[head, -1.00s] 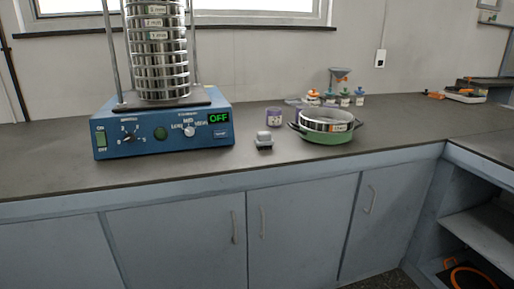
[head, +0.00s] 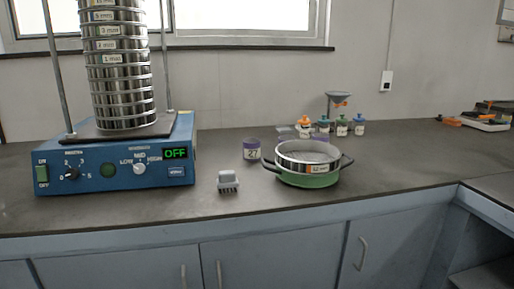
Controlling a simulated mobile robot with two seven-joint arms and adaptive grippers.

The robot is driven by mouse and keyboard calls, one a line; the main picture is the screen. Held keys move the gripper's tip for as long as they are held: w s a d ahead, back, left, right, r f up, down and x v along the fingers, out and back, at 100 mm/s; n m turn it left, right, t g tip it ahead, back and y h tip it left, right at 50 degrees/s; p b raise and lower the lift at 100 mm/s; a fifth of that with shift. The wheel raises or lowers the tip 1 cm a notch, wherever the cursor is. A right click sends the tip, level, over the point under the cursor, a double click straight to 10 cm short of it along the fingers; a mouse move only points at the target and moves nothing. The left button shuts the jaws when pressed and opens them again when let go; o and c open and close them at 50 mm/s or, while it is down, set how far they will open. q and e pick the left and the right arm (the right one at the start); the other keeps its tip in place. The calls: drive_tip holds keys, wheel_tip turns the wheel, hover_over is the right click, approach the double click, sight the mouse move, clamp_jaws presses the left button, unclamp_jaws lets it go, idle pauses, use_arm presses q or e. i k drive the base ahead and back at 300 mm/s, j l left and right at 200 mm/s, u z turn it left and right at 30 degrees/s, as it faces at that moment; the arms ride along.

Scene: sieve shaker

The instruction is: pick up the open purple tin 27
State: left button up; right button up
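The purple tin 27 (head: 251,149) stands upright on the dark bench top, between the blue sieve shaker and the green pan. Its label faces me and reads 27. Its rim looks purple; I cannot see clearly into it from here. Neither of my grippers shows in the head view.
A grey brush (head: 228,181) lies in front of the tin. To its right, a green pan (head: 310,180) holds a steel sieve (head: 308,158). The blue shaker (head: 115,162) with its sieve stack stands left, display OFF. Several small bottles (head: 342,126) and a funnel (head: 338,98) stand behind.

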sight(252, 146)
drive_tip(key=i+l+u, duration=0.1)
drive_tip(key=l, duration=0.25)
drive_tip(key=i+l, duration=0.25)
drive_tip(key=i+l+u, duration=0.15)
drive_tip(key=l, duration=0.35)
